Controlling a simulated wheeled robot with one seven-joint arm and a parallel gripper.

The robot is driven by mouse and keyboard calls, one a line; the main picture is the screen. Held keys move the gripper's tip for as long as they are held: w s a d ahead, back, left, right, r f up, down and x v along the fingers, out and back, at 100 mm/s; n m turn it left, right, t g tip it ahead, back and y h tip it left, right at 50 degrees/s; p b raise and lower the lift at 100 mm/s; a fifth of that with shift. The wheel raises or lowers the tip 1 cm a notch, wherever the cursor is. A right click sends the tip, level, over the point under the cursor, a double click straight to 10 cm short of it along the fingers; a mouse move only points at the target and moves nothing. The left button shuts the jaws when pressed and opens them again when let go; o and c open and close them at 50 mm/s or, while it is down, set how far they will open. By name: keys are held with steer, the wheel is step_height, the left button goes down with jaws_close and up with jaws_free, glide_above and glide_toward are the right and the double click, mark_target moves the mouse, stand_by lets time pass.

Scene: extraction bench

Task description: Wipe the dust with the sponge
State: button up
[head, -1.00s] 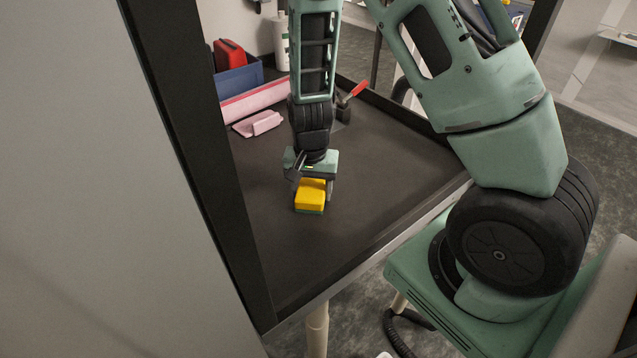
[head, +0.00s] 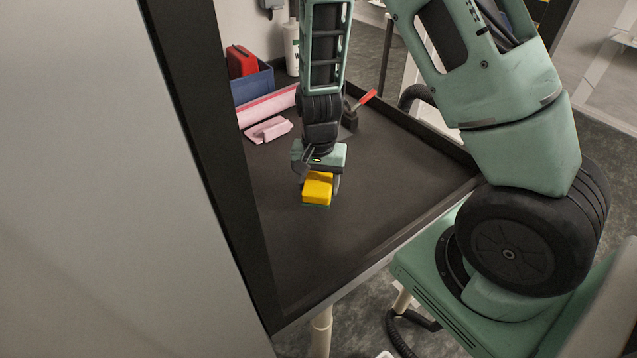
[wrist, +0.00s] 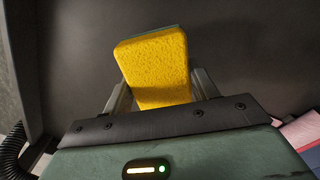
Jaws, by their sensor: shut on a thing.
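The yellow sponge (head: 317,188) with a green underside is in my gripper (head: 319,184), over the dark bench top (head: 370,205). My gripper points down and is shut on the sponge's sides. In the wrist view the sponge (wrist: 157,65) sits tilted between the two fingers (wrist: 162,92). Whether its underside touches the bench or hangs just above it, I cannot tell. I cannot make out any dust on the dark surface.
A pink cloth (head: 268,130), a long pink strip (head: 268,106), a blue bin (head: 252,84) with a red item (head: 241,62), and a white bottle (head: 292,46) stand at the back left. A red-handled clamp (head: 366,98) is behind my gripper. A black post (head: 205,165) borders the left.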

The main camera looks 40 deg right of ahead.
mark_target(319, 180)
steer(key=shift+r, duration=0.2)
step_height(319, 180, up, 3)
steer(key=p, duration=0.2)
steer(key=shift+r+p, duration=0.1)
steer(key=shift+p, duration=0.3)
steer(key=shift+d, duration=0.1)
